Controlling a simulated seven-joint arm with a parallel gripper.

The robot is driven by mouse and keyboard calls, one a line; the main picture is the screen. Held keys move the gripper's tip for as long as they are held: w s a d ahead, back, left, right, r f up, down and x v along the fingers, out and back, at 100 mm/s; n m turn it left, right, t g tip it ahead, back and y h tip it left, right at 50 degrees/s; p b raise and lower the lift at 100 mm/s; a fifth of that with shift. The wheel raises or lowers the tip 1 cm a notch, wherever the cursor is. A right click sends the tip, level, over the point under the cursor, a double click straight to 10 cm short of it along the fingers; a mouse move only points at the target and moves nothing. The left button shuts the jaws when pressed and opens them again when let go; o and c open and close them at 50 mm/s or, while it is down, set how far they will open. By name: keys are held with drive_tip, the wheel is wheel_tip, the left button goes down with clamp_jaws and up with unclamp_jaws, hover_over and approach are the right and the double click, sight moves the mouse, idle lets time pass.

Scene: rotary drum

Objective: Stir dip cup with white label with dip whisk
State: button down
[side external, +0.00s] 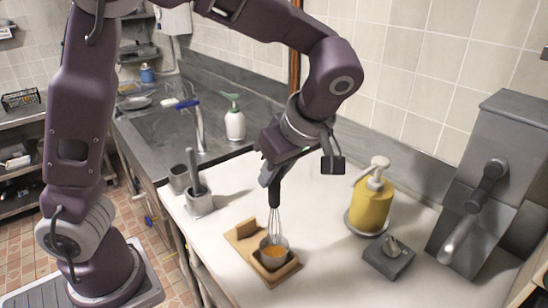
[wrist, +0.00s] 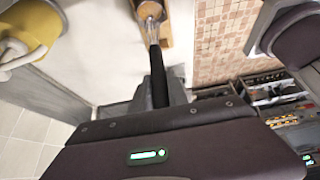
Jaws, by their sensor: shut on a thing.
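My gripper (side external: 271,177) is shut on the black handle of the dip whisk (side external: 275,222), which points down, slightly tilted. The handle and the wire end of the whisk (wrist: 158,78) also show in the wrist view. The whisk's wire end is at the mouth of the dip cup (side external: 273,254), a small cup with orange contents. I cannot tell how deep the wires reach. The cup sits in a wooden holder (side external: 246,247) on the white counter. No white label can be made out on the cup.
A yellow pump bottle (side external: 371,209) stands to the right, with a small grey block with a knob (side external: 389,258) in front of it. A tall grey dispenser (side external: 490,175) is at the far right. Grey containers (side external: 199,202) stand left. The counter around the wooden holder is clear.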

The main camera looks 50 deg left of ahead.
sight(278, 186)
drive_tip(key=shift+f, duration=2.25)
